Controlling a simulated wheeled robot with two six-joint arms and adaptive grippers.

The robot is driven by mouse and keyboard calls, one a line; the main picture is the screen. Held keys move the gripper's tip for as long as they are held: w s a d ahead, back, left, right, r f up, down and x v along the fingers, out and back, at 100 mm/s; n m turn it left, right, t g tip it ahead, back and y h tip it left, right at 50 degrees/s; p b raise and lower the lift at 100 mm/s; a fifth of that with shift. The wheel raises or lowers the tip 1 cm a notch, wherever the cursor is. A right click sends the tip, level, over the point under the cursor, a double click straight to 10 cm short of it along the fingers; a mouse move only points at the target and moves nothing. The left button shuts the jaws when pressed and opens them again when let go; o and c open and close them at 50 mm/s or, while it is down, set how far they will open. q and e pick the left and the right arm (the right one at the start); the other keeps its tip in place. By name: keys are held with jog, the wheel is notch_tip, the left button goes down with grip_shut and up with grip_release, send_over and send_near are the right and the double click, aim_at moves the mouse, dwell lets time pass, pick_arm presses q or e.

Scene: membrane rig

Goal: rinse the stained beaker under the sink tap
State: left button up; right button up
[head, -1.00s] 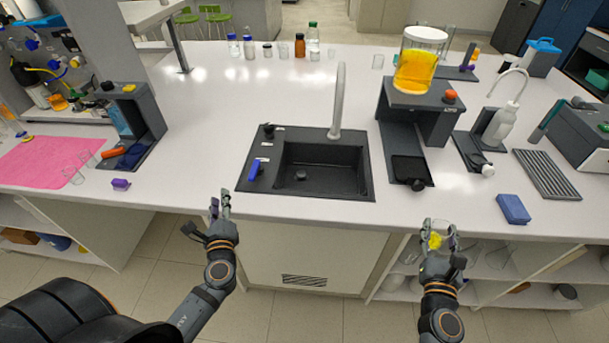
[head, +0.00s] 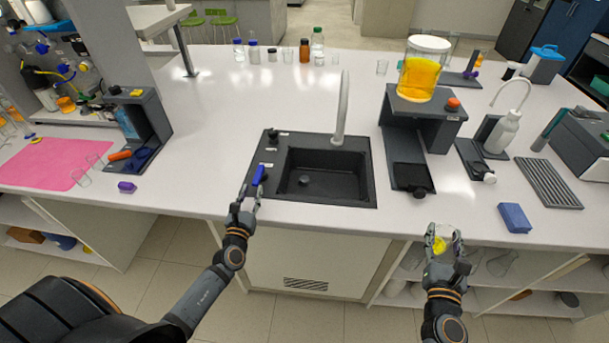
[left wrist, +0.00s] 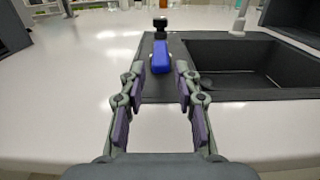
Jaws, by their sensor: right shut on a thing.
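The black sink (head: 342,200) is set in the bench, with a pale upright tap (head: 342,110) behind its basin. A blue lever (head: 259,175) stands on the sink's left deck and also shows in the left wrist view (left wrist: 160,58). My left gripper (head: 247,193) is open at the lever's near end; in the left wrist view its fingertips (left wrist: 161,78) lie on either side of the lever, with gaps visible. My right gripper (head: 443,236) is shut on a clear beaker with a yellow stain (head: 439,245), in front of the bench's front edge, right of the sink. The fingers partly hide the beaker.
A dark stand (head: 429,113) with a jar of yellow liquid (head: 419,77) is right of the sink. A blue block (head: 514,217) lies near the front edge. A purple item (head: 127,187) and pink mat (head: 50,163) are left. Bench between mat and sink is clear.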

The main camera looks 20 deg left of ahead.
aim_at(255, 185)
pick_arm(q)
jog(key=x, duration=0.5)
jog(key=shift+c, duration=0.4)
grip_shut()
